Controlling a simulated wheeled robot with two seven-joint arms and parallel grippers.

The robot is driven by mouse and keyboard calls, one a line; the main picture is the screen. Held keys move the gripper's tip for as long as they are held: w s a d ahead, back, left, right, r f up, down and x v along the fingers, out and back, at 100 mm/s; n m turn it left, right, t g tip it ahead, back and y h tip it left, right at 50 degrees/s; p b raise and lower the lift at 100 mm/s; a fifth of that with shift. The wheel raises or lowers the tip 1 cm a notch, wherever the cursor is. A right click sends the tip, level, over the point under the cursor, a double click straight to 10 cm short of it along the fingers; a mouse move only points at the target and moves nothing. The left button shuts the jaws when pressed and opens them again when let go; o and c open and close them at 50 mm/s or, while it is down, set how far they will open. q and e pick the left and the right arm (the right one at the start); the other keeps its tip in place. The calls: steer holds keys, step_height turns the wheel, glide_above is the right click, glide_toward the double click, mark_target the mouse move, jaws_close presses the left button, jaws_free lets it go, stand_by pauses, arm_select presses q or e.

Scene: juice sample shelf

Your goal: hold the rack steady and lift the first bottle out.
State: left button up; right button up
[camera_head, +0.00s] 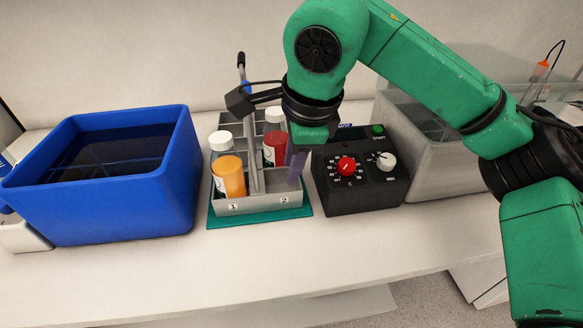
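An orange bottle (229,178) with a white cap stands upright in the front left compartment, above label 1. A red bottle (275,152) with a white cap stands farther back on the right side, partly hidden by my gripper. My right gripper (275,180) points down over the rack. Its fingers look apart, one near the middle divider and one near the right side, with no bottle clearly gripped. My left gripper is out of view.
A deep blue bin (105,215) stands left of the rack. A black control box (362,190) with a red and a white knob stands close on the right, then a grey tank (445,168). The bench (240,262) in front is clear.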

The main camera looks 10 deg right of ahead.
mark_target(288, 192)
steer(key=b+x, duration=0.5)
steer(key=x, duration=0.4)
steer(key=shift+s+d+f, duration=0.1)
jaws_close()
stand_by(0.4)
